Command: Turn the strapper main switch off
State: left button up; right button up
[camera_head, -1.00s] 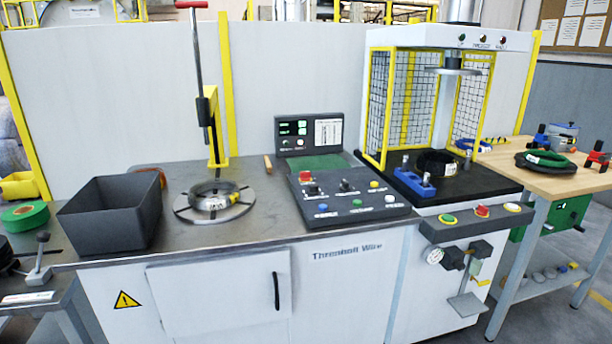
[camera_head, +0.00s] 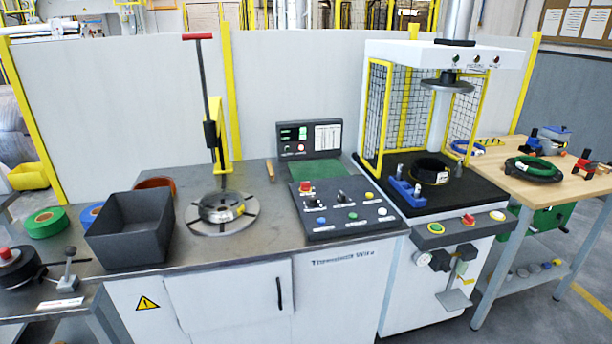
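The wrapping station's sloped control panel (camera_head: 345,228) is dark, with a red button (camera_head: 306,187), black knobs (camera_head: 341,197) and yellow, blue, green and white buttons. Behind it stands a display box (camera_head: 309,138) with green digits, a lit red button and a white one beside it. The caged press (camera_head: 447,52) on the right has its own front strip (camera_head: 458,229) with green, red and yellow buttons. The labels are too small to read, so I cannot tell which control is the strapper main switch or its position. Neither of my grippers is in view.
A black bin (camera_head: 130,232) and a slotted turntable (camera_head: 222,216) with a coil stand left of the panel. A tall red-handled lever (camera_head: 207,95) rises behind the turntable. A wooden table (camera_head: 560,190) with a green coil is at right. The front of the panel is clear.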

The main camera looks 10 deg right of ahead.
aim_at(305, 186)
jog(key=i+l+u, duration=0.3)
jog(key=i, duration=0.4)
jog(key=i+l+u, duration=0.3)
jog(key=i+l, duration=0.3)
jog(key=i, duration=0.05)
